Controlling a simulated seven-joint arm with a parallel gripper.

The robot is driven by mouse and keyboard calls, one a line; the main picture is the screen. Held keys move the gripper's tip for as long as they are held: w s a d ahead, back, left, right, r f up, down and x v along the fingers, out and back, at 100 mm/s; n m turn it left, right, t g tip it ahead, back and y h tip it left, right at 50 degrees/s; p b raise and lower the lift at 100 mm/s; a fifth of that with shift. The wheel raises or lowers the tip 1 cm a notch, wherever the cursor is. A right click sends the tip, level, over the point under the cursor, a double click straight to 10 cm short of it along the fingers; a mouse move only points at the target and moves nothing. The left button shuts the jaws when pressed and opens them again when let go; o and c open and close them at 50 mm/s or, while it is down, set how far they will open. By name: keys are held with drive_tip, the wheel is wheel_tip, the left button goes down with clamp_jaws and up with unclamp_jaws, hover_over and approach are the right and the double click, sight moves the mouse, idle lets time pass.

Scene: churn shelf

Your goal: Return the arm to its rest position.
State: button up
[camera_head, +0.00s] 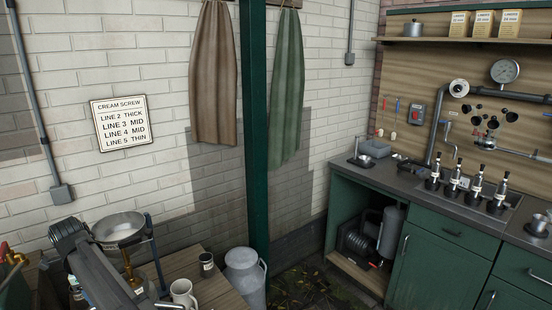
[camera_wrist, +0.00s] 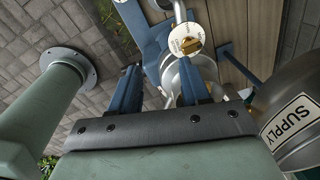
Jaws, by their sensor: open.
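My gripper (camera_wrist: 160,78) shows in the wrist view as two blue fingers standing apart on a dark bar. Its fingers point at a metal machine on a wooden bench. A round white tag or dial with a brass piece (camera_wrist: 188,40) lies just beyond the right finger. Rounded metal bodywork (camera_wrist: 178,82) shows between and behind the fingers; I cannot tell whether a finger touches it. I see nothing held between the fingers. I cannot make out my gripper in the head view.
A metal tank labelled SUPPLY (camera_wrist: 296,118) stands close at the right of my gripper. In the head view, a bowl-topped machine (camera_head: 118,228), a white mug (camera_head: 184,292) and a dark jar (camera_head: 207,265) are at the lower left. A milk can (camera_head: 245,276) stands beside the bench.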

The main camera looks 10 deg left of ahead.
drive_tip(key=w+d+f+n+g+h, duration=0.1)
drive_tip(key=d+f+n, duration=0.1)
drive_tip(key=d+f, duration=1.2)
drive_tip(key=w+d+f+n+g+h, duration=0.1)
drive_tip(key=d+f, duration=0.9)
drive_tip(key=d, duration=0.7)
drive_tip(key=w+d+f+n+g, duration=0.1)
drive_tip(key=d+f+n, duration=0.1)
drive_tip(key=d+f, duration=1.2)
drive_tip(key=s+d+f+n+g, duration=0.15)
drive_tip(key=s+d+f, duration=0.3)
drive_tip(key=d, duration=0.45)
drive_tip(key=s+d+f+n+g, duration=0.1)
drive_tip(key=s+d+f+n, duration=0.15)
drive_tip(key=s+d, duration=0.45)
drive_tip(key=s+d+f+n+g, duration=0.1)
drive_tip(key=s+d+f, duration=0.1)
drive_tip(key=s+d, duration=0.4)
drive_tip(key=s+d+f+n+g+y, duration=0.1)
drive_tip(key=s+d+f, duration=0.2)
drive_tip(key=s+d, duration=0.4)
drive_tip(key=shift+s+n+y, duration=0.3)
drive_tip(key=shift+s, duration=0.65)
